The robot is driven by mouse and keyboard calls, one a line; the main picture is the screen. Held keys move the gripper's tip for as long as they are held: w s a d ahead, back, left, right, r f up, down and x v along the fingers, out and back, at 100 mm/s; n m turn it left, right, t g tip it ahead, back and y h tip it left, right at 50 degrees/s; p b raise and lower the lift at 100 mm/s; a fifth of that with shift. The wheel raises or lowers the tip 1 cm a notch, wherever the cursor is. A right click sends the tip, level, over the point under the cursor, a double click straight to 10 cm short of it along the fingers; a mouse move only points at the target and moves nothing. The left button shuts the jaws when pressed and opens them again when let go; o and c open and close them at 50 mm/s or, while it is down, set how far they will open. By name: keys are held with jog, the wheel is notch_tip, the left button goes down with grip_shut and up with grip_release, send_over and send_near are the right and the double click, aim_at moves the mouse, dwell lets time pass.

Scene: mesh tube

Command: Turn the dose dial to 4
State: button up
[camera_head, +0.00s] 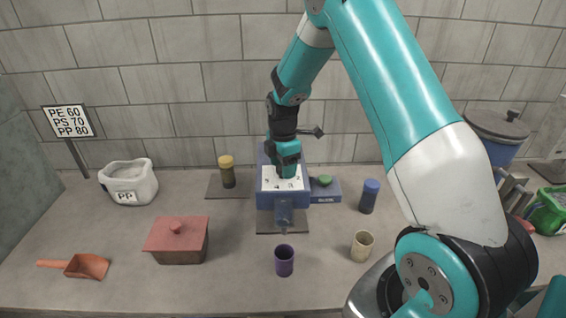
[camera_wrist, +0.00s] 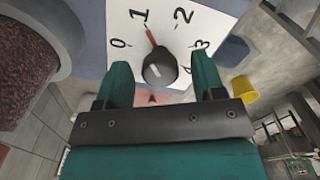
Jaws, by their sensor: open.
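The blue dosing machine (camera_head: 283,200) stands at the middle of the bench, with a white dial plate (camera_head: 270,184) facing forward. The black dial knob (camera_wrist: 160,70) has a red pointer (camera_wrist: 151,37) towards the 1. My gripper (camera_wrist: 162,75) is open, with one teal finger on each side of the knob; I cannot tell whether they touch it. In the head view my gripper (camera_head: 287,172) is in front of the plate and hides the knob.
A green button (camera_head: 322,180) sits right of the machine. A purple cup (camera_head: 284,262) stands in front, a beige cup (camera_head: 361,246) and blue-lidded jar (camera_head: 369,196) to the right. A red-lidded box (camera_head: 178,240) and yellow-lidded jar (camera_head: 227,172) are left.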

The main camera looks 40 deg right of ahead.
jog(key=c, duration=0.9)
